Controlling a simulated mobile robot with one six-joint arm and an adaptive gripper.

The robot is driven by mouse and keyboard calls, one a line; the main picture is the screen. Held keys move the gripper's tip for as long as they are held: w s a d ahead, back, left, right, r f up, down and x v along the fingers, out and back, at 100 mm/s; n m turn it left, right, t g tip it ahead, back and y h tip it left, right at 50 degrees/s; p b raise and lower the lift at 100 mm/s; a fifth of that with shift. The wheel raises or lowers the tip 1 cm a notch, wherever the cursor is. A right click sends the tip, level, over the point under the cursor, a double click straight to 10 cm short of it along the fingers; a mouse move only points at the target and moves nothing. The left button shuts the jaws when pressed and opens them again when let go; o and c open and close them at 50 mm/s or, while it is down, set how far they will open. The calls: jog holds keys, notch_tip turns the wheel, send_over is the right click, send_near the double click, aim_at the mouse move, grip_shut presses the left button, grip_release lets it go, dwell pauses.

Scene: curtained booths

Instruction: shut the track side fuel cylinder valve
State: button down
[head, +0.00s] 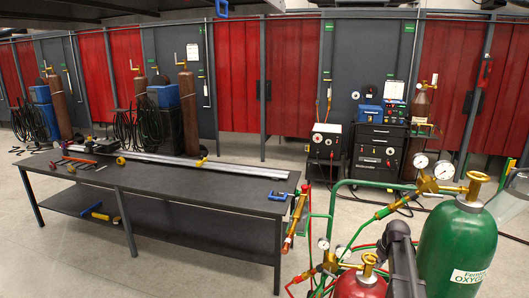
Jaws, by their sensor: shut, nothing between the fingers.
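A red cylinder (360,287) stands at the bottom right, cut off by the frame edge. A brass valve (369,264) sits on its top, with a brass regulator and gauges (323,245) to its left. Whether the valve is open or shut does not show. A larger green oxygen cylinder (458,250) with its own brass valve stands to its right.
A dark workbench (215,185) with a long metal track (180,162) and tools stands left of the cylinders. A green cart frame and hoses (352,184) surround the cylinders. Brown cylinders (189,115), welding machines (378,145) and red curtains (238,80) line the back. Floor at left front is clear.

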jog(key=shift+w+a, duration=0.15)
jog(key=shift+a, duration=0.15)
dwell(0.6)
jog(key=shift+s+d, duration=0.1)
jog(key=shift+s, duration=0.35)
dwell(0.3)
jog(key=shift+r, duration=0.15)
notch_tip(320, 180, up, 6)
jog(key=p, duration=0.6)
jog(key=shift+d+r+p, duration=0.2)
jog(key=shift+r+p, duration=0.2)
jog(key=shift+p, duration=0.1)
dwell(0.4)
jog(key=shift+f, duration=0.2)
notch_tip(320, 180, down, 7)
jog(key=b, duration=0.7)
jog(key=shift+r, duration=0.15)
jog(key=shift+w+a, duration=0.1)
jog(key=shift+w, duration=0.35)
dwell(1.6)
